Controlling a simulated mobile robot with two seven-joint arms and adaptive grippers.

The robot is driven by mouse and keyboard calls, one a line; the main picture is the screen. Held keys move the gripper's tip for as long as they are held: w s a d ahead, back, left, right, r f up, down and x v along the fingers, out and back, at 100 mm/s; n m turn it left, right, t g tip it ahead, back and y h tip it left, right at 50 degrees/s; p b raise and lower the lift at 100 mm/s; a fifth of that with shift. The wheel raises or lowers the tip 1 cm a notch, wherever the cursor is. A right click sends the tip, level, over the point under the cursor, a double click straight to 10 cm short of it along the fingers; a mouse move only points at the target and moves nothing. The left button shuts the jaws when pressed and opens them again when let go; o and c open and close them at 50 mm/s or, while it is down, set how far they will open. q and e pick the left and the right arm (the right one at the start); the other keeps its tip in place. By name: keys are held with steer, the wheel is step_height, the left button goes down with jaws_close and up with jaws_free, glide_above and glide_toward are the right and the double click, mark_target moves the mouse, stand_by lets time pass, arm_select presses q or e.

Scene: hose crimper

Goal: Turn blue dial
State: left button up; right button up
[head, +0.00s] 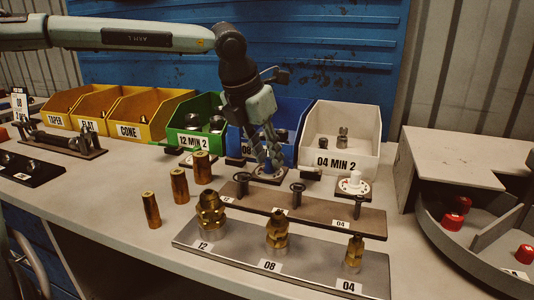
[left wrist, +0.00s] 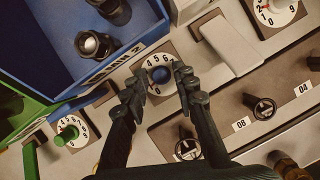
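The blue dial (left wrist: 159,77) sits on a square plate with a white numbered face in the left wrist view. In the head view the blue dial (head: 267,171) is largely hidden behind my fingers, in front of the blue bin. My left gripper (head: 268,158) points down over it. In the left wrist view the left gripper (left wrist: 157,84) is open, with one fingertip on each side of the dial. There seems to be a gap between the fingers and the knob, but I cannot tell whether either touches it. My right gripper is not in view.
A green dial (left wrist: 67,132) and a white dial (head: 353,184) stand on either side. Blue (head: 294,112) and white (head: 340,122) bins stand behind. A brown rack (head: 330,210) with upright black pins and a metal plate (head: 215,252) with brass fittings lie in front.

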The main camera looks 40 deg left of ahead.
arm_select(q)
steer(key=c, duration=0.5)
jaws_close()
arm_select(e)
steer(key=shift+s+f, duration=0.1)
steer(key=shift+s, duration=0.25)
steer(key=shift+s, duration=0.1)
arm_select(q)
steer(key=shift+a+m+h+b, duration=0.1)
steer(key=shift+m+h+b, duration=0.25)
steer(key=shift+m, duration=0.75)
steer(key=shift+m+h, duration=0.35)
steer(key=shift+m, duration=0.35)
steer(key=shift+m+g, duration=0.4)
steer(key=shift+m, duration=0.1)
steer(key=shift+w+a+m+h, duration=0.1)
steer(key=shift+m+h, duration=0.2)
steer(key=shift+m, duration=0.3)
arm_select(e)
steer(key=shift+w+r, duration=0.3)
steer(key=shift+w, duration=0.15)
